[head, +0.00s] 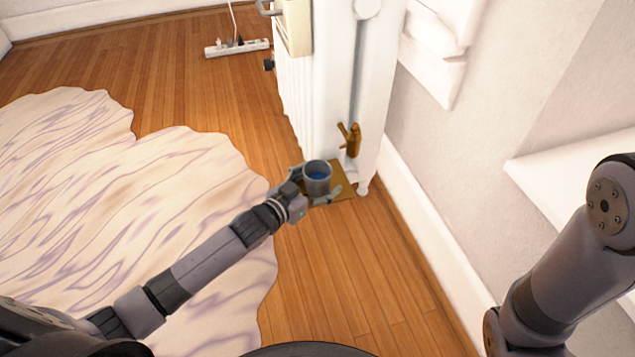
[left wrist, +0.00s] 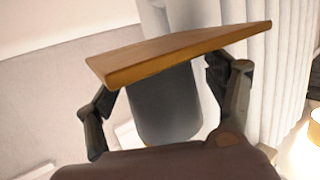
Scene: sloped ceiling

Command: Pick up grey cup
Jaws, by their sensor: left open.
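The grey cup (head: 317,183) has a blue inside and stands upright on a small wooden board (head: 343,187) by the white radiator. My left gripper (head: 314,190) reaches it from the left, open, with a finger on either side of the cup. In the left wrist view, which looks upside down, the grey cup (left wrist: 165,108) is between the two open fingers (left wrist: 163,88), against the wooden board (left wrist: 180,52). I cannot tell whether either finger touches the cup. My right gripper is not in view.
A white radiator (head: 330,75) with a brass valve (head: 351,139) stands just behind the cup. The wall and baseboard (head: 420,210) are to the right. A pale rug (head: 130,200) covers the left floor. A power strip (head: 237,47) lies at the back. Wood floor in front is clear.

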